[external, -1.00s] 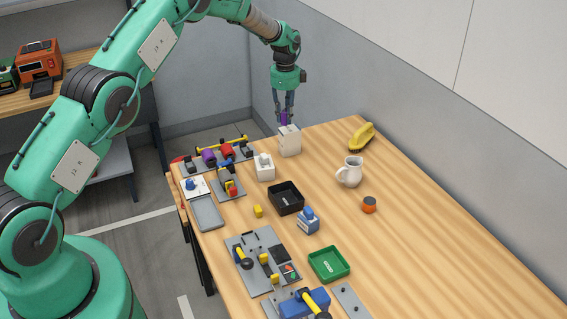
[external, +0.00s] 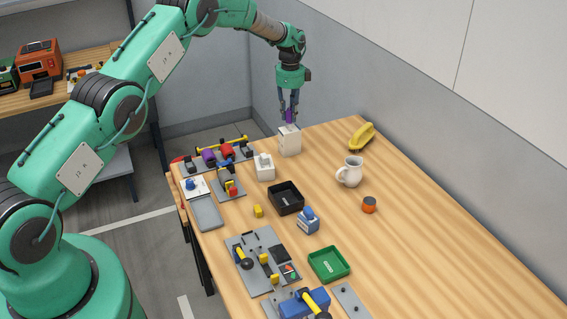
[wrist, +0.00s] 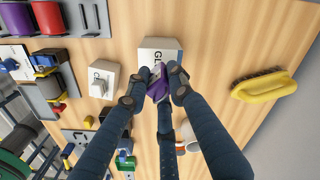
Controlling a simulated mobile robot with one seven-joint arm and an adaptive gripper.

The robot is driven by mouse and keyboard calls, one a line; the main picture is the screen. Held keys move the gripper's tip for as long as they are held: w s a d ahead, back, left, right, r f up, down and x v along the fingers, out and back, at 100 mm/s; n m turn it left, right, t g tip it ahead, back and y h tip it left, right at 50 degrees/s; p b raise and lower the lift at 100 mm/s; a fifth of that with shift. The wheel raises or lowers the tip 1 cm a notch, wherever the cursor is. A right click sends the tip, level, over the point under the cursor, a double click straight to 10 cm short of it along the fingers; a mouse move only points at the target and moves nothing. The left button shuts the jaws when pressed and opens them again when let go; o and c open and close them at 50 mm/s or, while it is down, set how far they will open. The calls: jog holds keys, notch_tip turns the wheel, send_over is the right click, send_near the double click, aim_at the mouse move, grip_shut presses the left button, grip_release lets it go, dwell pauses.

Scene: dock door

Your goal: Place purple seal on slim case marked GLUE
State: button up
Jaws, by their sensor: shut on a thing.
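The purple seal (external: 289,116) is between the fingers of my gripper (external: 289,113), which is shut on it. It also shows in the wrist view (wrist: 157,88). Right below it stands a slim white case (external: 290,144), upright near the far edge of the table. In the wrist view the case (wrist: 153,44) shows the letters "GL"; the seal and fingers hide the rest of the word. The seal is at the top of the case; I cannot tell whether they touch.
A smaller white container (external: 265,168) stands left of the case. A yellow brush (external: 361,137) and a white jug (external: 351,173) are to the right. A black tray (external: 286,199) lies nearer.

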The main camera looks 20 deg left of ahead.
aim_at(290, 120)
jog(key=shift+f, duration=1.4)
jog(key=shift+f, duration=0.15)
jog(key=o, duration=1)
notch_tip(290, 120, up, 11)
jog(key=shift+b, duration=0.45)
jog(key=shift+r, duration=0.65)
jog(key=shift+r, duration=0.1)
